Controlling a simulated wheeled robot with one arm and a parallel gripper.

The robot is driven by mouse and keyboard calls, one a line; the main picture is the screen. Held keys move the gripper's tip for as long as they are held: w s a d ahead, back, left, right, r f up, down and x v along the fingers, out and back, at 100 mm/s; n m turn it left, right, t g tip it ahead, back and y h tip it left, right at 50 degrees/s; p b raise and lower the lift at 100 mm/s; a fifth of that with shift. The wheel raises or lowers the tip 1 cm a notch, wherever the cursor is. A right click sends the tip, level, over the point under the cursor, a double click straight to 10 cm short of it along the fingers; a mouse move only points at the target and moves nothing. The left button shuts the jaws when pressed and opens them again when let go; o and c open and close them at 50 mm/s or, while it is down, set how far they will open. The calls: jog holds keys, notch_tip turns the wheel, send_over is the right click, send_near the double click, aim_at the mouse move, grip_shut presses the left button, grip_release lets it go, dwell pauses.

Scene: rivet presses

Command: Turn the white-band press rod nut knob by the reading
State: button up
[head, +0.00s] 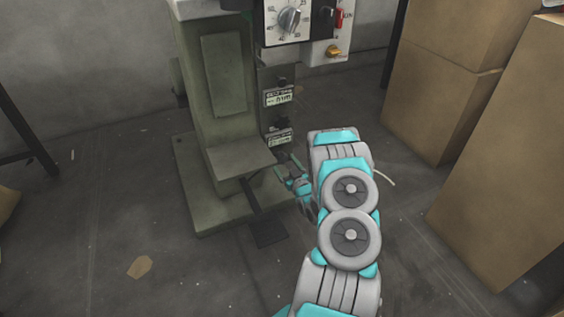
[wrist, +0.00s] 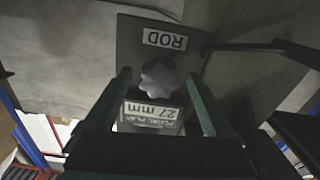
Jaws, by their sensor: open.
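A green-grey press (head: 222,110) stands on its base plate left of my arm in the head view; no white band shows on it. In the wrist view, a grey lobed nut knob (wrist: 158,79) sits under a label reading "ROD" upside down. Another upside-down label (wrist: 152,110), reading "PEDAL PLAY 27 mm", shows just below the knob. My gripper (wrist: 159,75) is open, with one finger on each side of the knob and visible gaps between. In the head view my gripper (head: 291,172) is low beside the press front, and the knob is hidden.
A dial box (head: 289,20) with red and yellow switches is on the upper press. Two small label plates (head: 278,97) are on its side. A dark pedal (head: 269,232) lies at the base. Cardboard boxes (head: 440,80) stand on the right. Open floor lies left.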

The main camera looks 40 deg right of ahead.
jog(key=shift+x, duration=0.8)
jog(key=shift+c, duration=0.3)
jog(key=c, duration=1.3)
jog(key=shift+m+p, duration=0.3)
jog(key=shift+m, duration=0.1)
